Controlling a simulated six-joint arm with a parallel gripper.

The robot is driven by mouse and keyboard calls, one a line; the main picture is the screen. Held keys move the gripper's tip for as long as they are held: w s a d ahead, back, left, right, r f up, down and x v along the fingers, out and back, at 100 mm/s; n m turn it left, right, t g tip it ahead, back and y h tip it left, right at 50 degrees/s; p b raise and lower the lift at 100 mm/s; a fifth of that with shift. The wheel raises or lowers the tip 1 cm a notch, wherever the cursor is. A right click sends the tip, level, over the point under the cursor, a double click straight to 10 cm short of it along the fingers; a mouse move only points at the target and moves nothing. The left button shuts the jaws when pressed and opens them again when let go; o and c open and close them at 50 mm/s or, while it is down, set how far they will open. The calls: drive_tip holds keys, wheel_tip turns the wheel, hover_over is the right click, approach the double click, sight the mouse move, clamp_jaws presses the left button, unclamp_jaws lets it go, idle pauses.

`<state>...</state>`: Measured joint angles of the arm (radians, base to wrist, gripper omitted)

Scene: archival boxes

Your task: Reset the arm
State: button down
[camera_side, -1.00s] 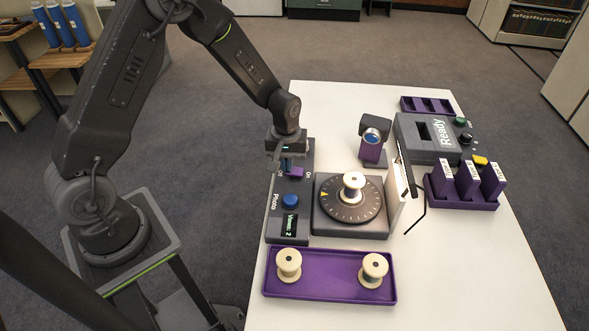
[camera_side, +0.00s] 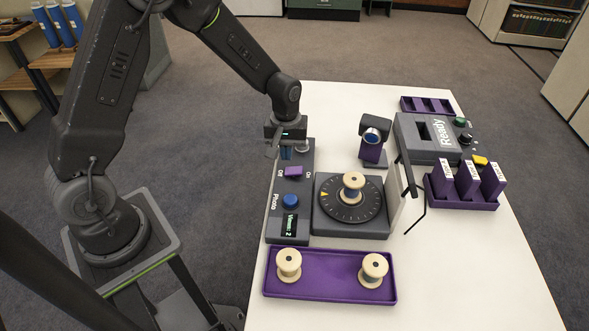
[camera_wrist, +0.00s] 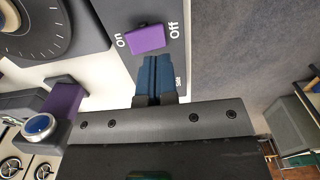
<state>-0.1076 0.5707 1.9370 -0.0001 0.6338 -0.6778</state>
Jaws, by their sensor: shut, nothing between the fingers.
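My gripper (camera_side: 287,152) is over the far end of the grey control panel (camera_side: 273,222), just beyond the purple On/Off switch (camera_side: 293,172). In the wrist view its blue fingers (camera_wrist: 155,75) are together with nothing between them, close to the purple switch (camera_wrist: 147,39). The fingertips appear apart from the switch; their exact height above the panel is hard to tell. The panel also carries a blue button (camera_side: 290,201) and a small display reading "Views: 2".
A spool (camera_side: 353,185) stands on the black turntable (camera_side: 340,208). Two spools stand in the purple tray (camera_side: 330,290) in front. A camera-like device (camera_side: 374,140), a "Ready" box (camera_side: 412,137) and a purple rack (camera_side: 462,203) are to the right. The near right table is clear.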

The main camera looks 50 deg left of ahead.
drive_tip(key=shift+r, duration=0.8)
drive_tip(key=shift+r, duration=0.1)
drive_tip(key=s+d+r+m+t, duration=0.1)
drive_tip(key=s+r+m, duration=0.1)
drive_tip(key=s+r, duration=0.35)
drive_tip(key=s+d+r+m+t, duration=0.2)
drive_tip(key=r, duration=0.7)
drive_tip(key=s+r+m+t, duration=0.1)
drive_tip(key=s+r+m, duration=0.1)
drive_tip(key=s, duration=0.4)
drive_tip(key=s+d+r+m+t, duration=0.1)
drive_tip(key=s+r+m, duration=0.2)
drive_tip(key=s, duration=0.4)
drive_tip(key=shift+s+d+r+t, duration=0.2)
drive_tip(key=shift+d+r+t, duration=0.1)
drive_tip(key=shift+r, duration=0.6)
